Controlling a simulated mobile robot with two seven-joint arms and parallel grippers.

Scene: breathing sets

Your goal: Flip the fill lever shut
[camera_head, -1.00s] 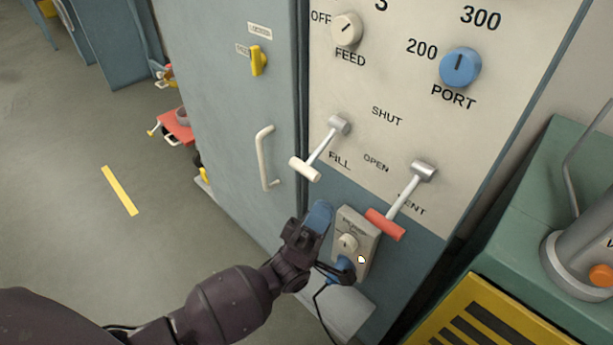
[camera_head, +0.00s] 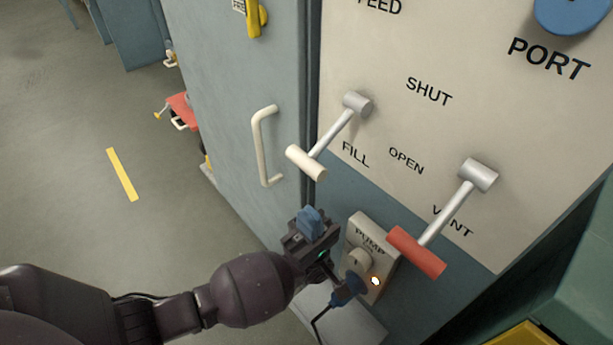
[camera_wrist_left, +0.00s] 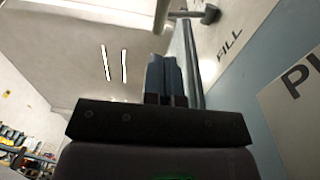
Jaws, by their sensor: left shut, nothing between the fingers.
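The fill lever (camera_head: 306,162) has a cream crossbar handle on a silver arm. It hangs down and to the left from its silver hub on the panel, above the FILL label. It also shows at the top of the left wrist view (camera_wrist_left: 162,14). My left gripper (camera_head: 311,220) is shut and empty, its blue fingers pointing up below the handle, with a visible gap between them. In the left wrist view the shut fingers (camera_wrist_left: 166,76) point toward the lever. My right gripper is not in view.
The vent lever (camera_head: 417,252) with a red handle hangs to the right. The pump box (camera_head: 368,240), with a knob and a lit lamp, is close beside my left gripper. A white door handle (camera_head: 262,145) stands out on the left. Free floor lies further left.

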